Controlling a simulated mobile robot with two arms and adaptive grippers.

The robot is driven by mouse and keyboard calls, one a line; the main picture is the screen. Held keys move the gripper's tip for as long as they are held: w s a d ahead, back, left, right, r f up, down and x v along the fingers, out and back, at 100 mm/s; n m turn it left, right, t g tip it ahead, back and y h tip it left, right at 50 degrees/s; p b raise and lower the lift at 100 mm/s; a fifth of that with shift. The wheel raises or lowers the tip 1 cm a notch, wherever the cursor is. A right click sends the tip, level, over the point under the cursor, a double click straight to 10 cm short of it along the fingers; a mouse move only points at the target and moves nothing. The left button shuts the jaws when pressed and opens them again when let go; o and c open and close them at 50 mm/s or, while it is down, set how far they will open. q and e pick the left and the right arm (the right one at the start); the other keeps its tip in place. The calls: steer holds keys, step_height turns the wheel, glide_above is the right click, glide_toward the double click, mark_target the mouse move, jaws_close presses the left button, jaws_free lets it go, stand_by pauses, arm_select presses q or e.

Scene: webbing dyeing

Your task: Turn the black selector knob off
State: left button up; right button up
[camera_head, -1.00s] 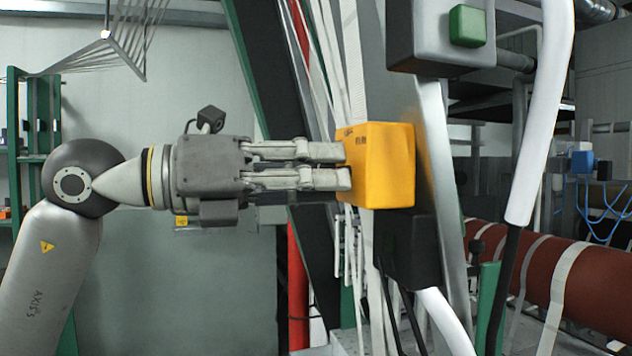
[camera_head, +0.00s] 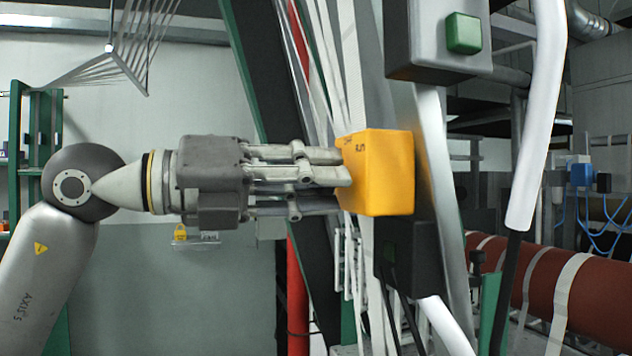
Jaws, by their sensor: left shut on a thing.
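My left gripper (camera_head: 342,178) comes in level from the left. Its fingertips are at the left face of a yellow box (camera_head: 388,175) mounted on the machine frame. The fingers are closed together on something at that face. The black selector knob itself cannot be made out; the fingers cover the place where they meet the box. My right gripper does not show.
A grey box with a green button (camera_head: 464,33) sits above the yellow box. A black box (camera_head: 410,255) with cables is below it. White webbing strands (camera_head: 352,75) run beside the fingers. A red roller (camera_head: 575,295) lies at the right.

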arm_select(q)
steer(key=o, duration=1)
steer(key=shift+a, duration=0.15)
steer(key=v, duration=1.1)
steer(key=shift+s+a, duration=0.15)
steer(key=shift+a, duration=0.2)
